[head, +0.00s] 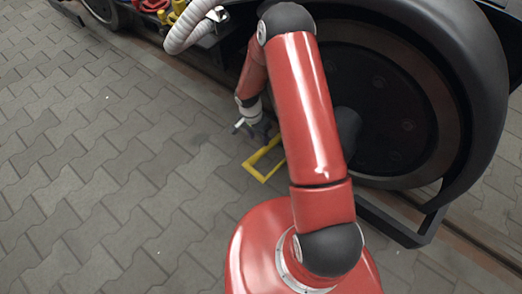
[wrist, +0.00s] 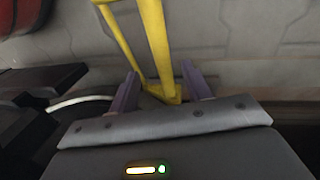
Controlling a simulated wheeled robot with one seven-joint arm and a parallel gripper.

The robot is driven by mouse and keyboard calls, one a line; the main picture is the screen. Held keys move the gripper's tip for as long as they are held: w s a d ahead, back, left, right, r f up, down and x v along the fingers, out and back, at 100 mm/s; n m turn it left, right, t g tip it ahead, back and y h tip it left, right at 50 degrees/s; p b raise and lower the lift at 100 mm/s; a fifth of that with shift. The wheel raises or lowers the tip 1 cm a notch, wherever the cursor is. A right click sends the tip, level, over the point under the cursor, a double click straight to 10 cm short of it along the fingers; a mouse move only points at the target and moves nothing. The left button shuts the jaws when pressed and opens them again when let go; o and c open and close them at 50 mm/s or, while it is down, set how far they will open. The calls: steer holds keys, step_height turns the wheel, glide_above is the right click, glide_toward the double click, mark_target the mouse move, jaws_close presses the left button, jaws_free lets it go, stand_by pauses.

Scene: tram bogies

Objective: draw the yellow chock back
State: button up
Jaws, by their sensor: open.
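The yellow chock (head: 262,168) shows in the head view as a yellow frame low on the paving, beside the large dark wheel; my red arm hides part of it. In the wrist view its yellow bars (wrist: 157,45) come down to a corner between my fingers. My gripper (wrist: 160,88) is open, with one purple-grey finger on each side of that corner. I cannot tell whether either finger touches the bar. In the head view my gripper (head: 252,127) is just above and left of the chock.
The tram wheel (head: 385,110) stands to the right under a black curved guard (head: 485,90). A ribbed pale hose (head: 188,30) and red and yellow parts hang at the top. The grey block paving (head: 90,170) on the left is clear.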

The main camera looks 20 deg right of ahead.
mark_target(260, 150)
steer(key=f, duration=0.3)
steer(key=s+f, duration=0.1)
steer(key=f, duration=0.5)
steer(key=shift+s+d+f+b, duration=0.3)
steer(key=shift+d+b, duration=0.05)
steer(key=shift+b, duration=0.05)
jaws_close()
